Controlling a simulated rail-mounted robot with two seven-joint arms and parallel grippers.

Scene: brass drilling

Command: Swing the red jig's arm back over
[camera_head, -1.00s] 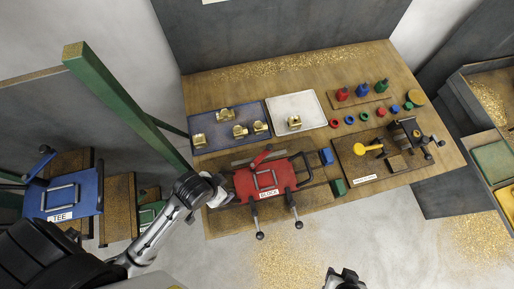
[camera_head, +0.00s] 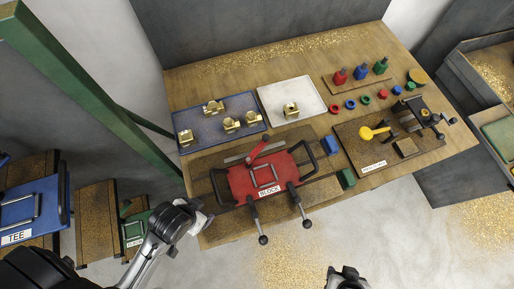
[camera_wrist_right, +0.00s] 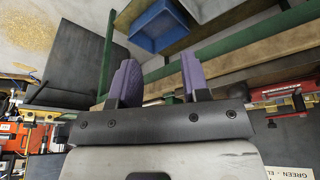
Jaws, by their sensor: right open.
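The red jig (camera_head: 265,178), labelled BLOCK, lies at the front edge of the wooden bench. It has a red lever (camera_head: 257,152) at its back, a black loop handle at each side and two black-knobbed clamp levers hanging over the front. My left arm's end (camera_head: 198,221) is just off the bench's front-left edge, apart from the jig's left handle; its fingers are hidden or too small to read. My right gripper (camera_head: 346,277) is at the bottom edge, well below the bench. In the right wrist view its purple fingers (camera_wrist_right: 157,65) are apart with nothing between them.
A blue tray (camera_head: 216,106) with brass pieces and a white tray (camera_head: 302,87) with one stand behind the jig. A blue block (camera_head: 331,145) and a green block (camera_head: 347,178) sit right of it. A blue TEE jig (camera_head: 28,204) is at far left. A green post (camera_head: 75,75) rises at left.

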